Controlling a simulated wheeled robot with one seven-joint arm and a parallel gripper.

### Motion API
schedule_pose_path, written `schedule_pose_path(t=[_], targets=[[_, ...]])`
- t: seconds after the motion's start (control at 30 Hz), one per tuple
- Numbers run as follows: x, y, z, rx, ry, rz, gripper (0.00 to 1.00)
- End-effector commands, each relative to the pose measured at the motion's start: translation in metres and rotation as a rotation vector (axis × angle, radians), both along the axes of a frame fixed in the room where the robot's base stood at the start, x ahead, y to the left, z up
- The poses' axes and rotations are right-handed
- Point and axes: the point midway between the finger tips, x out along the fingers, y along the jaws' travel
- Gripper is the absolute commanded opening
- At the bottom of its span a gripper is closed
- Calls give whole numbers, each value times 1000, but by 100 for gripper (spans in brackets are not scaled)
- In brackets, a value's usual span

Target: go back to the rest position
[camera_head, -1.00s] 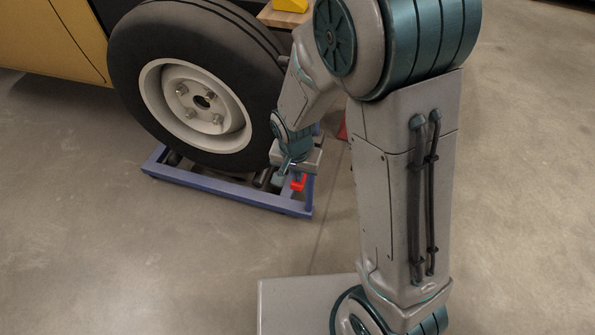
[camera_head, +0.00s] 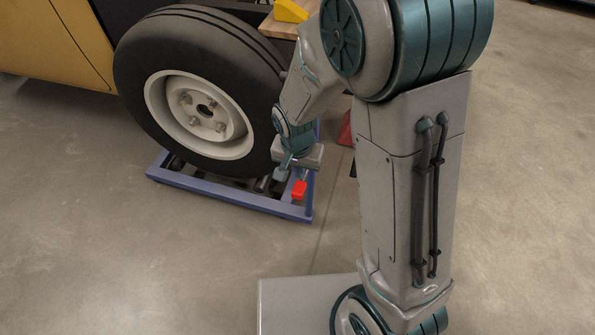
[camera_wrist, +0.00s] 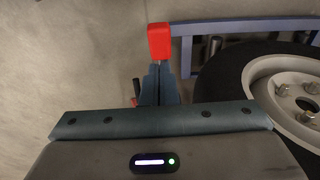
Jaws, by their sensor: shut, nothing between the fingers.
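My gripper (camera_head: 283,174) hangs beside the tyre, above the right end of the blue wheel dolly. In the wrist view my gripper's fingers (camera_wrist: 160,76) are together with nothing between them. A red pedal-like block (camera_head: 299,190) sits on a thin stem at the dolly's right end, close to the fingertips. It also shows in the wrist view (camera_wrist: 159,42), just beyond the fingertips. I cannot tell whether they touch; nothing holds it.
The big black tyre (camera_head: 143,60) with a white rim stands in the blue dolly (camera_head: 212,192), close left of my gripper. A yellow body (camera_head: 55,40) stands behind it. A red object (camera_head: 345,131) lies behind my arm. Open concrete floor (camera_head: 130,265) is in front and right.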

Motion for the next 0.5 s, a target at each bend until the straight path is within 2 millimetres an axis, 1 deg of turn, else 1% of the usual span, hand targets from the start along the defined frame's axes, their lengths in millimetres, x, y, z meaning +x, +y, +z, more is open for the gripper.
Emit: schedule_pose_path(t=[0.03, 0.2, 0.3, 0.4, 0.5], targets=[[-4, 2, 19, 3, -4, 1, 0], [-16, 7, 55, 3, -5, 3, 0], [-22, 8, 72, 2, -4, 1, 0], [-26, 10, 84, 2, -3, 1, 0], [-29, 11, 91, 0, -2, 0, 0]])
